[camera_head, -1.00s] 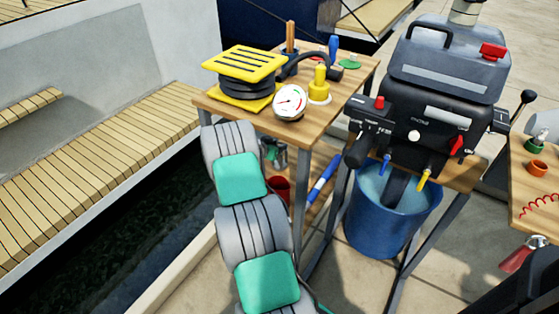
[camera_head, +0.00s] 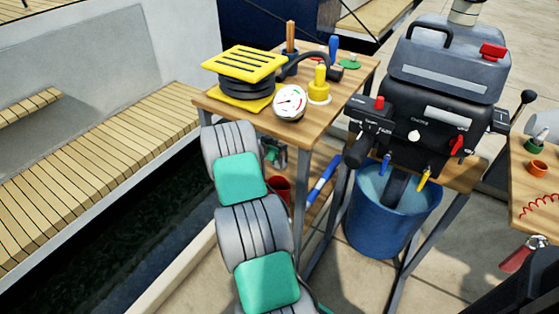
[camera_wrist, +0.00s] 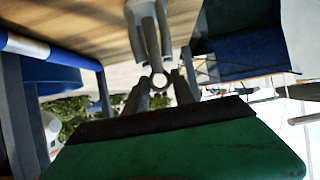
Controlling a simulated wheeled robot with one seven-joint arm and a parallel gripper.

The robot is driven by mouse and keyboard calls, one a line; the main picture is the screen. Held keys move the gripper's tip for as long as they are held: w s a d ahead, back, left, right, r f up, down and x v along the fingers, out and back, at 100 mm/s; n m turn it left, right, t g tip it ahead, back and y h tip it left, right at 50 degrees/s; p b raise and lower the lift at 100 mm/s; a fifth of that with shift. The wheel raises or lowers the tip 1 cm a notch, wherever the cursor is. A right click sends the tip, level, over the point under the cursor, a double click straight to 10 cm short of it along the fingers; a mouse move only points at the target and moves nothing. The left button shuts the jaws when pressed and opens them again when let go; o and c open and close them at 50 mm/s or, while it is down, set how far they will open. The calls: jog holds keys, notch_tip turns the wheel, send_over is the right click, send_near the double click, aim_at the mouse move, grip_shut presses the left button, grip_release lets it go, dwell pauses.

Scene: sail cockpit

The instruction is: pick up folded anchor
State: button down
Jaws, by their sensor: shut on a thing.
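The folded anchor (camera_wrist: 150,32) is a grey metal piece with folded arms and a small ring at its end. In the wrist view it is at the top middle, against a wooden board. My gripper (camera_wrist: 160,84) is shut on the anchor's ring end, with a grey finger on each side.
The wooden table (camera_head: 222,112) bears a yellow-and-black reel (camera_head: 246,75) and a gauge (camera_head: 289,102). Below are a red container (camera_head: 280,189) and a blue-and-white tube (camera_head: 323,178). A blue bucket (camera_head: 385,220) stands right. Dark water lies left.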

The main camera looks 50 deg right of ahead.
jog(key=shift+r, duration=0.25)
